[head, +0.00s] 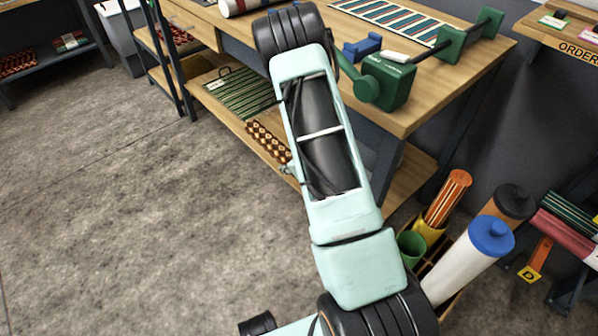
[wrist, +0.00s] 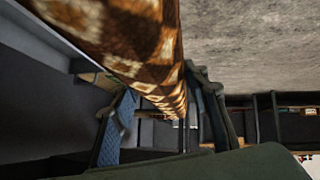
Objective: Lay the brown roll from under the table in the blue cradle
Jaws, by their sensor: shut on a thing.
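The brown roll (wrist: 135,40), with a brown, orange and cream check pattern, fills the upper middle of the wrist view. My gripper (wrist: 165,112) is shut on it, with one finger on each side. In the head view the patterned brown roll (head: 268,144) shows at the lower shelf under the table, partly hidden by my arm; my gripper is hidden there. The blue cradle (head: 362,48) is a small block on the tabletop, next to a green device. It looks empty, though my arm is close in front of it.
The wooden table (head: 430,95) carries a green winder (head: 388,82) and a striped rug (head: 385,20). A green striped mat (head: 238,95) lies on the lower shelf. A bin of rolls, including a white one with a blue cap (head: 470,260), stands at right. Floor at left is clear.

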